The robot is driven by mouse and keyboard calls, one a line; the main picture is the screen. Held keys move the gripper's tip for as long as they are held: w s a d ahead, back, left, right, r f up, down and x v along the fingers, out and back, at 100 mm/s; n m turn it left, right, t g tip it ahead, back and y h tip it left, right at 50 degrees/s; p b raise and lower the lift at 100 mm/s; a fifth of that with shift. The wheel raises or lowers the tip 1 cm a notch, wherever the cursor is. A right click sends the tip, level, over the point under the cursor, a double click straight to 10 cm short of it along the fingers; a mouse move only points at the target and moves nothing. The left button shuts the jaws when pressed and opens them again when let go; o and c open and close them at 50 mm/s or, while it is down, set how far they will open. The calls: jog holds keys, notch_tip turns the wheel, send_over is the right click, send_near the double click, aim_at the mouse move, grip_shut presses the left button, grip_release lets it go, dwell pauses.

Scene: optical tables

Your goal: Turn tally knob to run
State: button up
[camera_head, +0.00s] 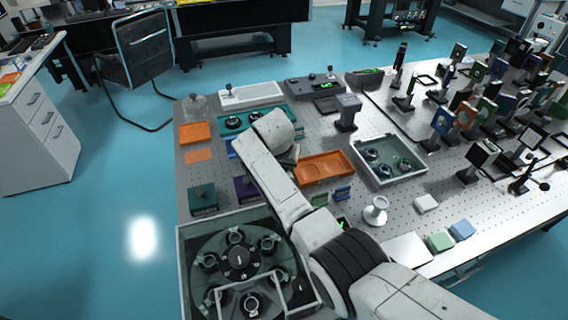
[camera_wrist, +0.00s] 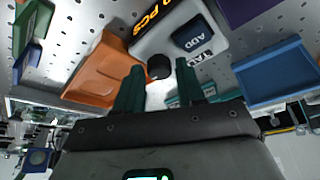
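The tally unit (camera_wrist: 178,28) is a light grey box in the wrist view, with an orange lit readout ending in "0 PCS" and a dark label reading "ADD". Its black round knob (camera_wrist: 159,67) shows between my fingertips. My gripper (camera_wrist: 160,72) has two dark green fingers, apart, one on each side of the knob. I cannot tell whether they touch it or how deep they reach. In the head view my arm hides the tally unit and the gripper. The knob's pointer and any run mark cannot be made out.
An orange tray (camera_wrist: 98,72) lies left of the fingers in the wrist view, a blue tray (camera_wrist: 275,76) right. In the head view, a carousel box (camera_head: 190,232) stands at the near left corner, with a grey tray (camera_head: 411,177) of parts at right.

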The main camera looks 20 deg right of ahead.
jog(key=shift+c, duration=0.5)
grip_shut()
